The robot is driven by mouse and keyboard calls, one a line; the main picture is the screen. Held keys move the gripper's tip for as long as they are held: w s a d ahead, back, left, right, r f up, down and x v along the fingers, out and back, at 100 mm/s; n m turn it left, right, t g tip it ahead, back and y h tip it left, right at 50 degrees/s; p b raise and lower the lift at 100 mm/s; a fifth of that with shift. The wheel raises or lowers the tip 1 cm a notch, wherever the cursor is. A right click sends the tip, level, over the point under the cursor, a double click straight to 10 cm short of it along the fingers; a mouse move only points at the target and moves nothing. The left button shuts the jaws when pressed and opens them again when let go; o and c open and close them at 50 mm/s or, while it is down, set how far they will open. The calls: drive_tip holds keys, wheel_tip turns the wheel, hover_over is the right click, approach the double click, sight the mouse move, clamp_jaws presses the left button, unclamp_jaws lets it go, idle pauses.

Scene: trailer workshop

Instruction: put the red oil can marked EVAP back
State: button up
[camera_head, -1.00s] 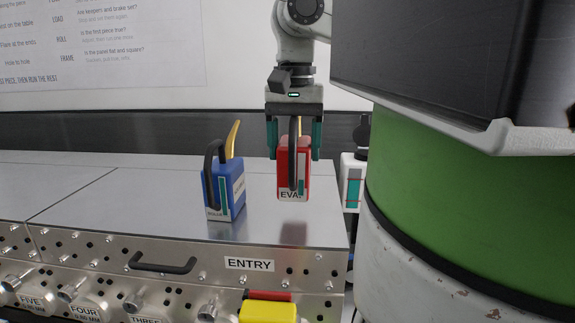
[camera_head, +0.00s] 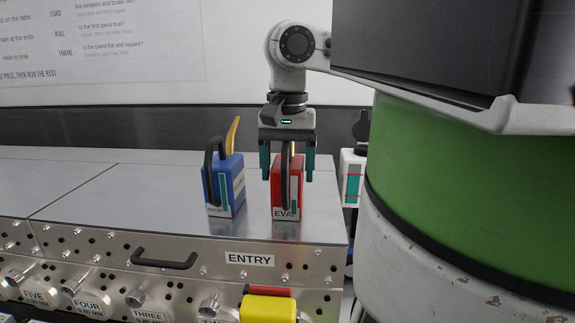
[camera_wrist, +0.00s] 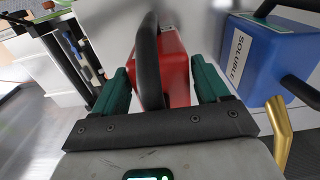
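The red oil can marked EVA, its last letter hidden (camera_head: 285,188), stands upright on the metal bench top (camera_head: 120,200). It is near the bench's right end, just right of a blue can (camera_head: 225,185). My gripper (camera_head: 288,172) points down over the red can, one teal finger on each side of its upper part. In the wrist view the red can (camera_wrist: 174,75) sits between the fingers (camera_wrist: 160,85), with narrow gaps beside it. The fingers look open. Its black handle (camera_wrist: 148,62) rises toward my palm. The blue can (camera_wrist: 268,60) is labelled SOLUBLE.
A drawer front labelled ENTRY (camera_head: 249,259) is below the bench edge. A yellow block (camera_head: 268,308) is in front of it. A white and teal container (camera_head: 352,178) stands behind the right end. A green drum-like shape (camera_head: 450,190) fills the right. The bench's left is clear.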

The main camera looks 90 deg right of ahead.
drive_tip(key=o, duration=0.3)
wheel_tip(320, 180, up, 12)
drive_tip(key=shift+r+b, duration=0.2)
drive_tip(key=shift+b, duration=0.35)
